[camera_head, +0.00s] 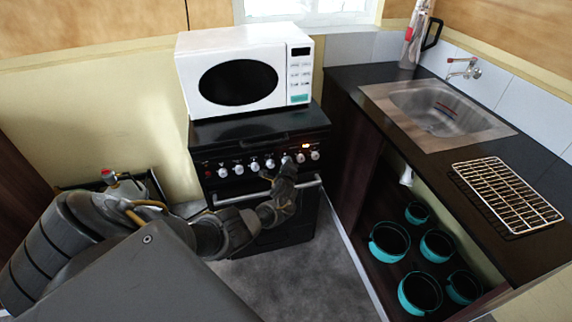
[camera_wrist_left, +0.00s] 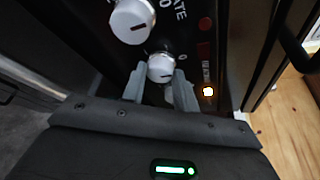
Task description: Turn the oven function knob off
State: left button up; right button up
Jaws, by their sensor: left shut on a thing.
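The black oven (camera_head: 262,140) stands against the wall with a row of white knobs on its front panel. My left gripper (camera_head: 287,168) reaches this panel, toward the right part of the row. In the left wrist view, the gripper's two grey fingers (camera_wrist_left: 159,82) are on either side of a white knob (camera_wrist_left: 160,67) and shut on it. My right gripper is not in view.
A larger white knob (camera_wrist_left: 133,20) is close to the held one. The oven's handle bar (camera_head: 308,184) runs below the knobs. A white microwave (camera_head: 243,75) sits on top. At the right are a counter with a sink (camera_head: 400,109) and several teal pots (camera_head: 388,241) below.

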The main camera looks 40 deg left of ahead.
pick_arm(q)
jog(key=shift+f, duration=0.1)
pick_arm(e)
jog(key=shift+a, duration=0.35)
pick_arm(q)
jog(key=o, duration=1)
jog(key=shift+c, duration=0.2)
jog(key=shift+d, duration=0.1)
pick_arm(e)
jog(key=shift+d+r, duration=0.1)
pick_arm(q)
jog(key=p+v, duration=0.3)
jog(key=v, duration=0.7)
jog(key=shift+s+d+r, duration=0.15)
jog(key=shift+s+r, duration=0.05)
jog(key=shift+s, duration=0.1)
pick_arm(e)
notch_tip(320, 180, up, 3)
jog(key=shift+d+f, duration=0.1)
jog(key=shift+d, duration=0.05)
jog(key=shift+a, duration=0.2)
